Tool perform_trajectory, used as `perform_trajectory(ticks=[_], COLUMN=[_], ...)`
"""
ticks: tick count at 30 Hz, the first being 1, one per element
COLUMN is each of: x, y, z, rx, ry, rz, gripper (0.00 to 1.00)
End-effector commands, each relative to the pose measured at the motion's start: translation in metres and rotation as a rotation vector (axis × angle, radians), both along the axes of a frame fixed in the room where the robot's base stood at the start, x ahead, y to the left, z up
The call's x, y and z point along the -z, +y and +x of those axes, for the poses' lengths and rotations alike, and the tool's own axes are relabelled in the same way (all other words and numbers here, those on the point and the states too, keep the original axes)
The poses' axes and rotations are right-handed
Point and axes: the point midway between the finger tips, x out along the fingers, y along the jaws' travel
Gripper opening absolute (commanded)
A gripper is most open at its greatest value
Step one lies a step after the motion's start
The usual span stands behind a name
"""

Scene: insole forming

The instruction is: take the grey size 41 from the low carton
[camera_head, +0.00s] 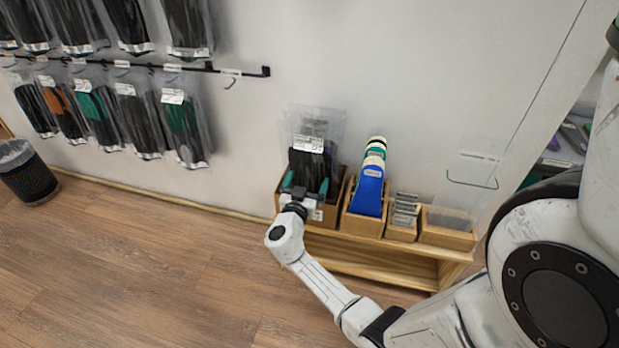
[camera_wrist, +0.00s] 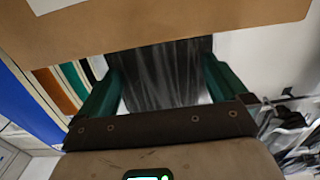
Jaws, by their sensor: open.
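The low carton (camera_head: 334,204) is a brown cardboard box at the left end of a low wooden bench; its cardboard wall (camera_wrist: 170,32) fills the top of the wrist view. Clear-bagged dark packs (camera_head: 307,168) with a white label stand upright in it. Colour and size print are too small to read. My gripper (camera_head: 305,185) is open at the carton's front, its teal fingers at either side of the dark packs. In the wrist view, a dark pack in clear plastic (camera_wrist: 165,75) shows between the fingers (camera_wrist: 161,70); I cannot tell whether they touch it.
Right of the carton, a box (camera_head: 362,222) holds blue, green and white insoles (camera_head: 369,188). Smaller boxes (camera_head: 447,238) follow along the bench. Bagged packs (camera_head: 185,125) hang on the wall rail at left. A black bin (camera_head: 28,178) stands far left. The floor in front is clear.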

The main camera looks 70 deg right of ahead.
Motion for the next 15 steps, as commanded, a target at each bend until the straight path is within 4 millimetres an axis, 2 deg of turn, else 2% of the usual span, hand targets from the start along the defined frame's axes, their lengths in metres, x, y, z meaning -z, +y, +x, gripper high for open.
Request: perform_trajectory(ticks=[5,15], x=[0.0002,0.0002], y=[0.0001,0.0003], z=[0.0000,-0.0002], rx=[0.000,0.000], ry=[0.000,0.001], rz=[0.000,0.000], gripper=[1.00,0.68])
